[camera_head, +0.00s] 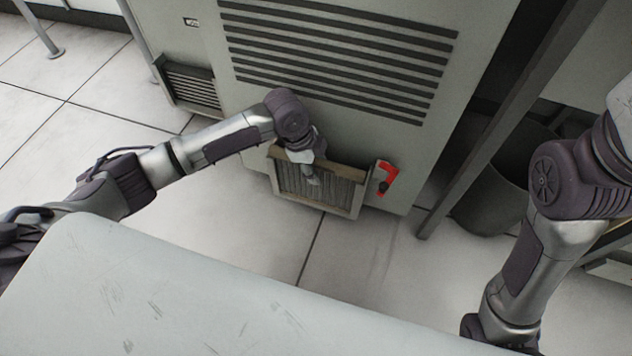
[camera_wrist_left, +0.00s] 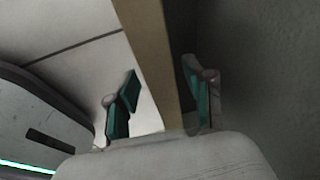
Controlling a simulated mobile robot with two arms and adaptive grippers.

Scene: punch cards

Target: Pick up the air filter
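The air filter (camera_head: 340,193) is a pleated panel in a light tan frame, low at the front of the large grey cabinet in the head view. My left gripper (camera_head: 312,172) is at its top edge, and its fingers are hard to make out there. In the left wrist view, the fingers of my left gripper (camera_wrist_left: 162,98) are spread on either side of the filter's tan frame edge (camera_wrist_left: 150,50). Narrow gaps seem to show between the fingers and the edge. My right arm shows at the right of the head view, but its gripper is out of view.
The grey cabinet (camera_head: 330,30) with dark vent slots stands behind the filter. A red part (camera_head: 386,177) is just right of the filter. A dark bin (camera_head: 492,190) and a slanting post (camera_head: 490,130) stand further right. Tiled floor (camera_head: 250,225) is clear in front.

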